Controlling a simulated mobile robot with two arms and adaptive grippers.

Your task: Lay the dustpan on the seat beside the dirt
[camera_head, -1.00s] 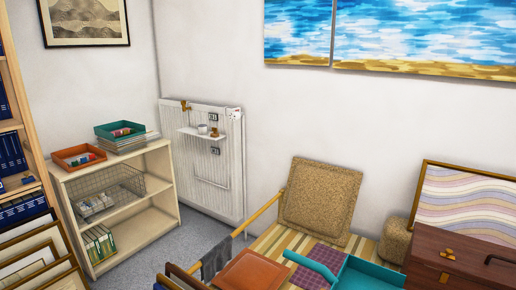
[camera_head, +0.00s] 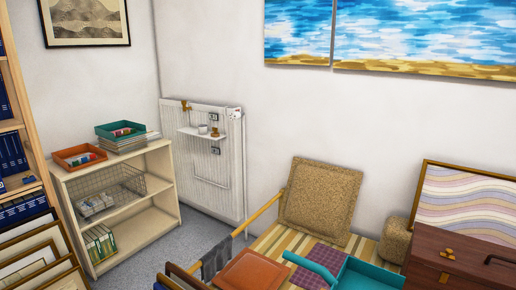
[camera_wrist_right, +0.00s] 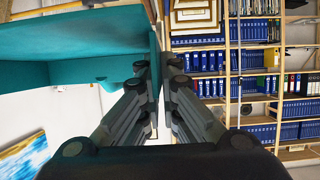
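The teal dustpan (camera_head: 366,274) shows at the lower edge of the head view, over the slatted seat (camera_head: 276,239). Its bottom is cut off, and I cannot tell whether it touches the seat. In the right wrist view a teal wall of the dustpan (camera_wrist_right: 75,45) fills the upper left. My right gripper (camera_wrist_right: 158,72) has its fingers close together on both sides of that wall's edge, shut on it. No dirt can be made out on the seat. My left gripper is in neither view.
A purple checked cloth (camera_head: 324,256), an orange-brown flat item (camera_head: 250,271) and a tan cushion (camera_head: 320,195) are on the seat. A brown chest (camera_head: 450,254) and a wavy framed print (camera_head: 468,203) stand at the right. A low shelf (camera_head: 127,215) stands left.

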